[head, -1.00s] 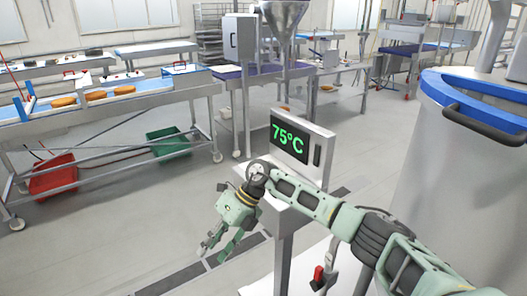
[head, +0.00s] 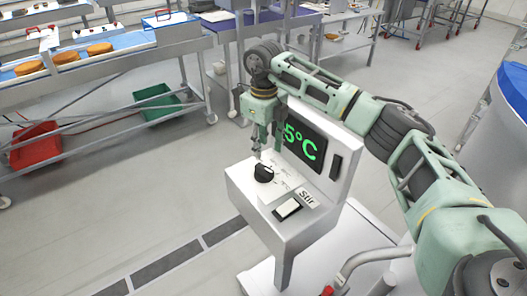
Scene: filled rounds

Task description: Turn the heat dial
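The heat dial (head: 264,173) is a round black knob on the sloped top of a white control box. My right gripper (head: 267,148) hangs above the dial, fingers pointing down. Its fingers look apart with nothing between them, and I see no contact with the dial. The display (head: 307,150) behind shows green "5°C"; my gripper hides its left part. My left gripper is not in view.
A white rocker switch (head: 287,208) sits beside the dial, near a "Stir" label (head: 307,197). A large steel vessel with a blue rim (head: 512,90) stands at the right. A red bin (head: 35,147) and a green bin (head: 157,106) sit under the conveyor at left.

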